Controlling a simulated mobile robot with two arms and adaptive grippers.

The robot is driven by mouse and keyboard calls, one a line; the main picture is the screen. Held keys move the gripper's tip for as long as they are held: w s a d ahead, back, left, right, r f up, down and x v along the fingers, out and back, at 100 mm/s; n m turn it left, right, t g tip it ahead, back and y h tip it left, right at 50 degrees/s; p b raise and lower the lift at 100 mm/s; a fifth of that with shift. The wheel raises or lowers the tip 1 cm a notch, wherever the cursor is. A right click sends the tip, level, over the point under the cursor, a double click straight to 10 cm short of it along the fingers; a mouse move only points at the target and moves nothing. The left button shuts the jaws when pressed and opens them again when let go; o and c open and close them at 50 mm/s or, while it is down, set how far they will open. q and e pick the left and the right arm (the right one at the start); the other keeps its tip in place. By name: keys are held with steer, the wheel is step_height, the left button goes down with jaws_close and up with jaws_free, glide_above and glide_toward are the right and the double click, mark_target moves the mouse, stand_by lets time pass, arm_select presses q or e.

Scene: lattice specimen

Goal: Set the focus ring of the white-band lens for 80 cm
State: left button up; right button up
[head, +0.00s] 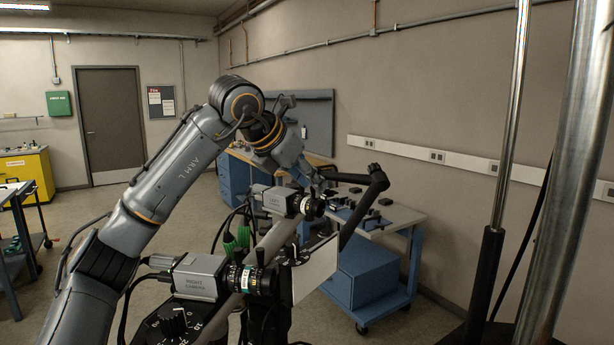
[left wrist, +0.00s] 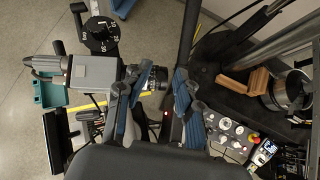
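Two grey box cameras with black lenses show in the head view. The one labelled right camera (head: 195,277) is nearer, and its lens (head: 250,280) carries a pale band. The one labelled left camera (head: 285,201) is farther back, with a smaller lens (head: 312,207); I cannot tell its band colour. My left gripper (head: 318,183) is near the left camera's lens, partly hidden. In the left wrist view my left gripper (left wrist: 163,72) has its fingers apart, and a lens (left wrist: 154,78) on a grey camera (left wrist: 95,73) shows between and below them. Ring markings are unreadable. My right gripper is not visible.
A black jointed arm (head: 378,185) rises beside the cameras. A pale flat panel (head: 316,270) stands before the right camera's lens. A numbered black dial (head: 175,322) is below that camera. A blue workbench (head: 365,285) stands behind. A control panel (left wrist: 228,135) shows in the left wrist view.

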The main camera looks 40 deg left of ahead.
arm_select(q)
steer(key=shift+f, duration=0.9)
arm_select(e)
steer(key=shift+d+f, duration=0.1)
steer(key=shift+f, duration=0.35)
arm_select(q)
steer(key=shift+p+v, duration=1.05)
steer(key=shift+v, duration=1.65)
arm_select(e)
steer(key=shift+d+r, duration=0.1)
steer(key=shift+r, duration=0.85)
arm_select(q)
steer(key=shift+w+r, duration=0.15)
